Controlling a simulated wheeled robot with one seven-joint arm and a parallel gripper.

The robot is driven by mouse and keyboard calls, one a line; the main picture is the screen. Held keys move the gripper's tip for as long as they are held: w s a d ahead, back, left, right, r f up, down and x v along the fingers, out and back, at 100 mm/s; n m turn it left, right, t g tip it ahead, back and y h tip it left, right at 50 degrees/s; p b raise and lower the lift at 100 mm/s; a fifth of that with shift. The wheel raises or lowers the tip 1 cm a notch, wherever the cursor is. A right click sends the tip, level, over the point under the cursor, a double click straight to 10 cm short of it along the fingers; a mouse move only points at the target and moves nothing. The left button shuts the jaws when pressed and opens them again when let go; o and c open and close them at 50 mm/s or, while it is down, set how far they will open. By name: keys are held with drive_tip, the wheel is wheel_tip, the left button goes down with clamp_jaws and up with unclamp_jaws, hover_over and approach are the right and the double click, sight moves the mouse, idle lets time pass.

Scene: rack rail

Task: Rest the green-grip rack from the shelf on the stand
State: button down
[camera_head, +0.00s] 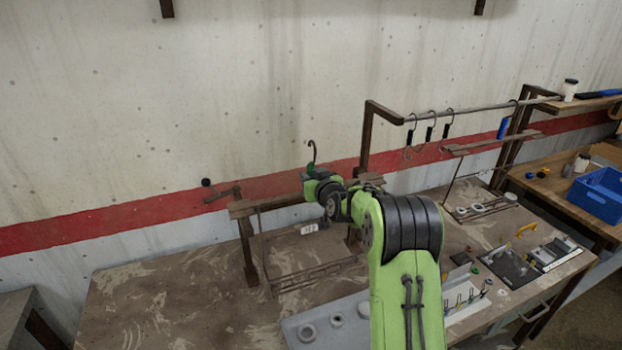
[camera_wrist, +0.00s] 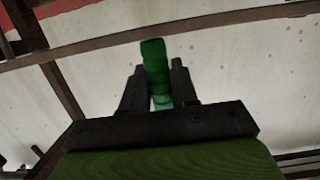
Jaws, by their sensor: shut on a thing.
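My gripper (camera_head: 309,184) is shut on the green grip (camera_wrist: 155,70) of the rack, which stands up between the two dark fingers in the wrist view. In the head view a small part of the green grip (camera_head: 311,169) shows, with a dark curved hook (camera_head: 312,149) above it. My arm hides much of what lies below and behind. A brown stand (camera_head: 247,252) with posts and a flat top ledge is on the bench beside the gripper, to its left and below. A thin wire frame (camera_head: 320,272) shows low between its posts; I cannot tell whether it belongs to the held rack.
A raised rail (camera_head: 475,108) at the right carries several dark hooks and a blue-grip piece (camera_head: 504,127). A grey tray with rings (camera_head: 310,332) lies on the near bench. A blue crate (camera_head: 598,196) stands far right. The bench's left part (camera_head: 160,300) is clear.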

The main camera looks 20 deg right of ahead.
drive_tip(key=c, duration=0.8)
unclamp_jaws()
drive_tip(key=shift+f, duration=0.15)
drive_tip(key=b+v, duration=0.5)
drive_tip(key=v, duration=1.1)
drive_tip(key=s+a+f+n+g+y, duration=0.15)
drive_tip(key=s+a+g, duration=0.35)
drive_tip(key=s+a, duration=0.75)
drive_tip(key=s+f+g, duration=0.1)
drive_tip(key=s, duration=0.5)
drive_tip(key=s+f+m+g+h, duration=0.1)
drive_tip(key=s+f+g, duration=0.1)
drive_tip(key=s, duration=0.5)
drive_tip(key=s+f+g, duration=0.1)
drive_tip(key=s+g, duration=0.1)
drive_tip(key=s, duration=0.4)
drive_tip(key=shift+s+a+f, duration=0.2)
drive_tip(key=shift+a+f, duration=0.1)
drive_tip(key=shift+a, duration=0.05)
